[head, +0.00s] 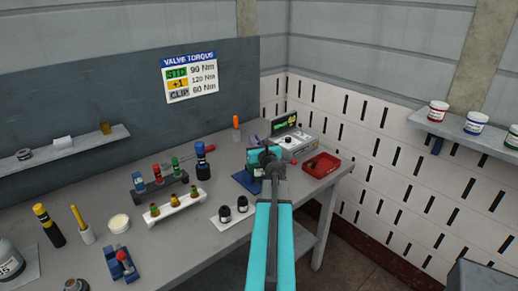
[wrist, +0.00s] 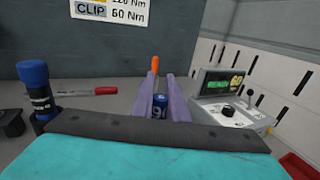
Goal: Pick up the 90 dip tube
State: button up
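My gripper (wrist: 160,76) reaches forward over the bench, its two purple fingers apart with a narrow gap between them. A small blue cylinder (wrist: 160,105) with a pale label starting with "9" shows low in that gap; it looks like the 90 dip tube. Its lower part is hidden by my gripper body, and I cannot tell whether the fingers touch it. In the head view my turquoise gripper body (head: 265,160) hides this spot. An orange-topped upright item (wrist: 155,63) stands beyond the fingertips; it also shows in the head view (head: 236,122).
A tester with a green display (wrist: 220,85) stands close on the right, with a red tray (head: 321,165) beside it. A blue-capped cylinder (wrist: 37,95) stands at left. A white rack (head: 175,208) and two dark jars (head: 233,209) stand left of my arm.

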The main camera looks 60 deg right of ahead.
grip_shut()
jog(key=shift+r, duration=0.1)
notch_tip(320, 180, up, 10)
jog(key=p, duration=0.1)
dwell(0.4)
jog(key=shift+s, duration=0.1)
dwell(0.6)
